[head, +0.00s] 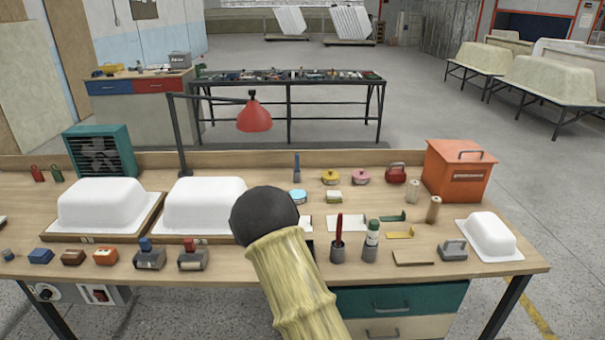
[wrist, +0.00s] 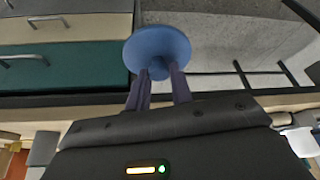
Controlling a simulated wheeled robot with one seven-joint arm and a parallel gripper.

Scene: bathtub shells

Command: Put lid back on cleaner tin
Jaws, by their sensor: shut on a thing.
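My gripper (wrist: 160,80) is shut on a round blue lid (wrist: 157,44), its two dark fingers pinching the stem under the disc. In the wrist view the lid shows against the drawer fronts and floor, clear of other things. In the head view my arm hides both gripper and lid. A light-blue round tin (head: 297,196) stands on the workbench just beyond my arm. A yellow tin (head: 331,177) and a pink tin (head: 361,177) stand behind it to the right. I cannot tell which tin the lid belongs to.
The workbench (head: 413,268) is crowded. Two white tub shells (head: 205,203) stand left, with a red lamp (head: 254,116) behind. Pots with tools (head: 338,250) stand at the front, right of my arm. An orange box (head: 458,172) stands at the right.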

